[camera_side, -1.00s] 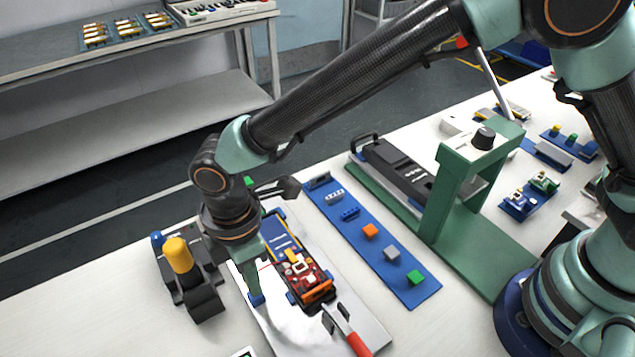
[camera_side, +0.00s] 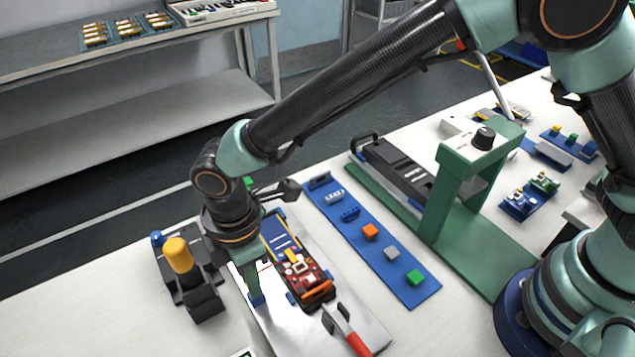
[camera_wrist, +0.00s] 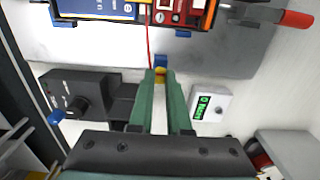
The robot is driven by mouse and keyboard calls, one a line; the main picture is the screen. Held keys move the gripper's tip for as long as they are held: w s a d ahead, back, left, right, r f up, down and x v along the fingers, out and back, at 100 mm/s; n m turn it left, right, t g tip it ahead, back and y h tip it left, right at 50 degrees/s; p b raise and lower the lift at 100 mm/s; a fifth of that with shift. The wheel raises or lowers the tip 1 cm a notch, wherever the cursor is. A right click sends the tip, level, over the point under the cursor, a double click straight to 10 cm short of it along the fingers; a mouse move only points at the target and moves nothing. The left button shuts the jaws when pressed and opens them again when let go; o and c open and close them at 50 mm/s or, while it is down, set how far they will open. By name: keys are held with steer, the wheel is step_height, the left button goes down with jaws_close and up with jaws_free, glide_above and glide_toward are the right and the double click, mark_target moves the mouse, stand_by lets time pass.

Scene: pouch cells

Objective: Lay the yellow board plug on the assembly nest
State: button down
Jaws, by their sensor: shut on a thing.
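My gripper (camera_wrist: 160,78) is shut on the yellow board plug (camera_wrist: 160,73). A thin red lead runs from the plug's side up to the red circuit board (camera_side: 302,268). The board sits with a blue battery pouch (camera_side: 281,234) in a dark frame on the assembly nest, a shiny metal plate (camera_side: 285,325) with blue blocks. In the side view my gripper (camera_side: 256,297) points down over the plate's left side. A blue block (camera_wrist: 161,60) lies just beyond the fingertips; contact cannot be told.
A black fixture with a yellow knob (camera_side: 178,254) stands close left of the nest. A blue strip with small blocks (camera_side: 410,288) and a green press (camera_side: 450,195) stand right. A small green display (camera_wrist: 211,104) is near the fingers.

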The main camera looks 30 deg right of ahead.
steer(key=shift+f, duration=0.7)
steer(key=c, duration=0.8)
jaws_free()
step_height(320, 180, up, 12)
steer(key=shift+r, duration=0.1)
